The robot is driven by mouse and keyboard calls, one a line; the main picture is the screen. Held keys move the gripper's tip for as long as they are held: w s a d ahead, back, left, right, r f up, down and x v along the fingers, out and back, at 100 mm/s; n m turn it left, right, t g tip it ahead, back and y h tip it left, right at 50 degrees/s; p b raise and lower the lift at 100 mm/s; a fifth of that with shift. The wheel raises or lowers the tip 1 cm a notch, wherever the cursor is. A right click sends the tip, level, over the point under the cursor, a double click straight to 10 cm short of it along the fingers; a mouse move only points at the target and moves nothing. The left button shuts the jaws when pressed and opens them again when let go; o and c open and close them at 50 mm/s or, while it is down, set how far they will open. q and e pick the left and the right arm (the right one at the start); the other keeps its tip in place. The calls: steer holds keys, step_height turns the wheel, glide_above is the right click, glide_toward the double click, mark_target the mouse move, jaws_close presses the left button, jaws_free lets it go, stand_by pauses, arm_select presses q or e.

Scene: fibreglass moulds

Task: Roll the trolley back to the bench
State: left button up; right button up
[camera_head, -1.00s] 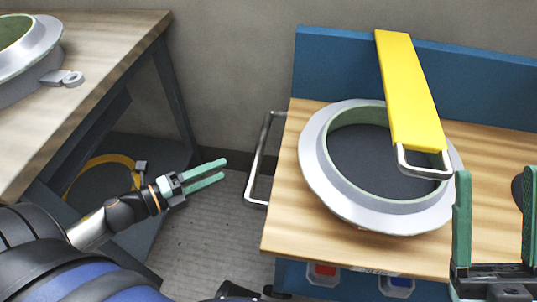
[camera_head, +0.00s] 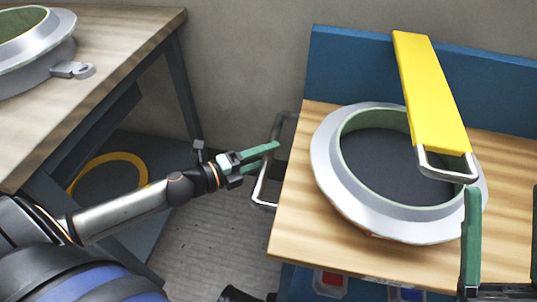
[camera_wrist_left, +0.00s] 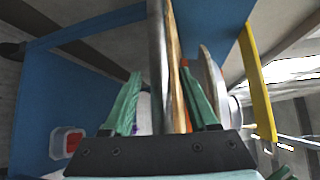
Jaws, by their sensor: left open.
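The trolley has a wooden top (camera_head: 289,222), a blue back panel (camera_head: 350,75) and a bent metal handle (camera_head: 262,188) on its left side. My left gripper (camera_head: 274,150) is open at the handle, its green fingertips close to the bar. In the left wrist view the handle bar (camera_wrist_left: 157,60) runs between the two spread fingers (camera_wrist_left: 161,72); I cannot tell whether they touch it. The wooden bench (camera_head: 110,60) stands at the left, with a floor gap between it and the trolley. My right gripper (camera_head: 504,190) is open and empty in front of the trolley's right part.
A round grey mould (camera_head: 325,190) lies on the trolley, with a yellow bar (camera_head: 430,95) with a metal loop over it. Another mould (camera_head: 45,65) sits on the bench. A yellow ring (camera_head: 140,160) lies on the bench's lower shelf. Red and blue bins hang under the trolley top.

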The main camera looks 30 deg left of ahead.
arm_select(q)
steer(key=shift+w+d, duration=0.2)
steer(key=shift+w, duration=0.15)
steer(key=shift+c, duration=0.2)
jaws_close()
stand_by(1.1)
